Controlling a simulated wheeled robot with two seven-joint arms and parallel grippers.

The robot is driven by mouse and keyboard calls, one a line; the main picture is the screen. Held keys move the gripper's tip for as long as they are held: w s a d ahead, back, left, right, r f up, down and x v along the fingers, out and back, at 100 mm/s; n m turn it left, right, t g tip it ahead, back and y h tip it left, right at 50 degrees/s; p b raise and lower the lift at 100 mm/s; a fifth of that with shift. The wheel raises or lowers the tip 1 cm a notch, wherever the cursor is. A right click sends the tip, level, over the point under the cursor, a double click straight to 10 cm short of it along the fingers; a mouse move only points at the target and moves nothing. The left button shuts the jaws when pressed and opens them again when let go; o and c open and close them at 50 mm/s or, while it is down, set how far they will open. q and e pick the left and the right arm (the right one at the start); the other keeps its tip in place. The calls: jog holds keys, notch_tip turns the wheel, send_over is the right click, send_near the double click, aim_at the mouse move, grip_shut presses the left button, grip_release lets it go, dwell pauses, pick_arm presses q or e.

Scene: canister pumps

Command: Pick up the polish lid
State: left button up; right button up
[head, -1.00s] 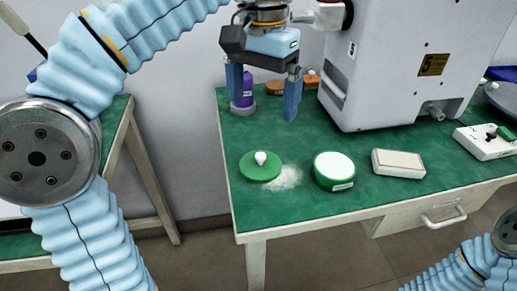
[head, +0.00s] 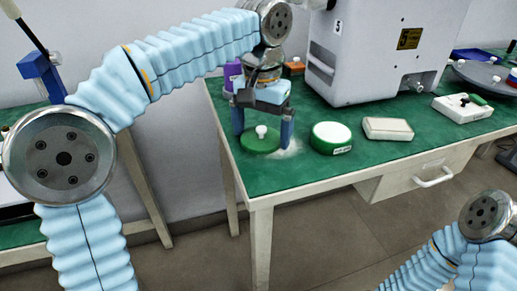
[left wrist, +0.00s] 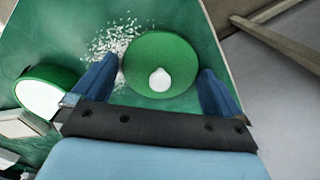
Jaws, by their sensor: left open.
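The polish lid is a round green disc (head: 252,143) with a white knob, lying on the green table top near its left edge. It also shows in the left wrist view (left wrist: 163,50), between my fingers. My left gripper (head: 263,132) is open, pointing down over the lid, with one blue finger on each side of it. In the left wrist view, the fingers of my left gripper (left wrist: 158,85) are apart and hold nothing. Whether the fingertips touch the lid or table cannot be told. My right arm shows at the lower right, but its gripper is out of view.
A green round tin with a white top (head: 331,137) stands right of the lid, with white powder (left wrist: 113,38) beside the lid. A pale block (head: 388,128) lies farther right. A large white machine (head: 375,60) stands behind. A purple bottle (head: 233,72) is behind my gripper.

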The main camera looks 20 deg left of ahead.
pick_arm(q)
jog(key=c, duration=0.8)
jog(key=shift+r, duration=0.15)
